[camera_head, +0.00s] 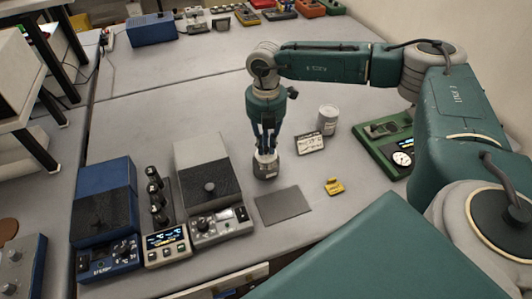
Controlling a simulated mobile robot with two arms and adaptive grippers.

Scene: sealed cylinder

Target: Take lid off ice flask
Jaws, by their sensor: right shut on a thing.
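The ice flask (265,171) is a small dark grey container with a lighter top, standing upright on the grey table. It is behind a flat dark grey mat (283,206). My right gripper (266,150) points straight down over it, with its fingers shut on the light top, which looks like the lid. The fingers hide part of that top. I cannot tell whether the lid is apart from the flask body. My left gripper is not in view.
A grey device (204,184) and a blue device (100,213) stand left of the flask. A pale can (327,120), a small white sign (310,143), a yellow object (334,186) and a green instrument (385,142) are to the right.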

